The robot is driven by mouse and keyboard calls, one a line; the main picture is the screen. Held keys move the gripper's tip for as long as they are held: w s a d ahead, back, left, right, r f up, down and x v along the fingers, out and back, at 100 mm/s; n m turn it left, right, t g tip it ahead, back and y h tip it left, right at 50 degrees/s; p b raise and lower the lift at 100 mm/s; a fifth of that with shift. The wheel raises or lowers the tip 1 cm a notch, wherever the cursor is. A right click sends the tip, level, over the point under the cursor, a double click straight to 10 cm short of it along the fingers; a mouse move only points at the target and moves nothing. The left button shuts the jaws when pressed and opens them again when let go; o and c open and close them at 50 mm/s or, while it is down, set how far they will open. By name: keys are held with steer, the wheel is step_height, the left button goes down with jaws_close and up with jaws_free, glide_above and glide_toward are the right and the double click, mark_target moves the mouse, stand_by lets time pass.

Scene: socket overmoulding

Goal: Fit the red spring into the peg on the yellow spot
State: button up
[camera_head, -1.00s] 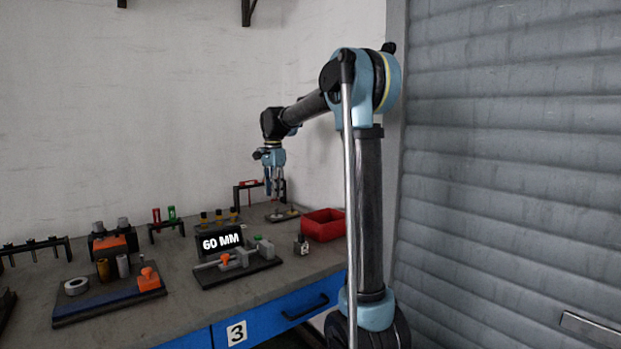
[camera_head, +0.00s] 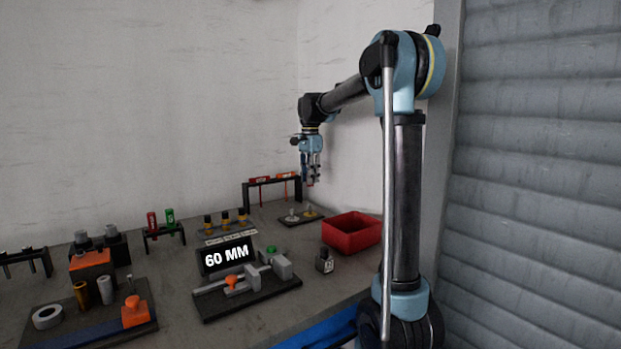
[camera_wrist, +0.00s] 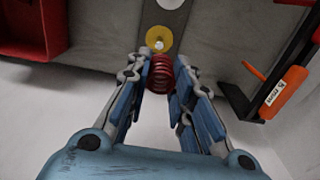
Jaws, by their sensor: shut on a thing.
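My gripper (camera_wrist: 160,80) is shut on the red spring (camera_wrist: 160,72), which shows between the blue fingers in the wrist view. In the head view my gripper (camera_head: 311,183) is in the air above the small dark plate (camera_head: 290,221) at the back of the bench. The yellow spot (camera_wrist: 158,36) is a round disc with a light peg (camera_wrist: 159,45) at its middle, just beyond the spring in the wrist view. The yellow spot (camera_head: 311,214) also shows in the head view, apart from my gripper. A second, pale peg (camera_head: 291,214) stands beside it on the plate.
A red bin (camera_head: 352,236) stands to the right of the plate. A 60 MM display (camera_head: 228,255) is nearer the front.

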steer(key=shift+f, duration=2.85)
steer(key=shift+s, duration=0.1)
steer(key=shift+f, duration=2.5)
steer(key=o, duration=1)
steer(key=shift+r, duration=0.1)
step_height(320, 180, up, 12)
steer(key=shift+f, duration=0.15)
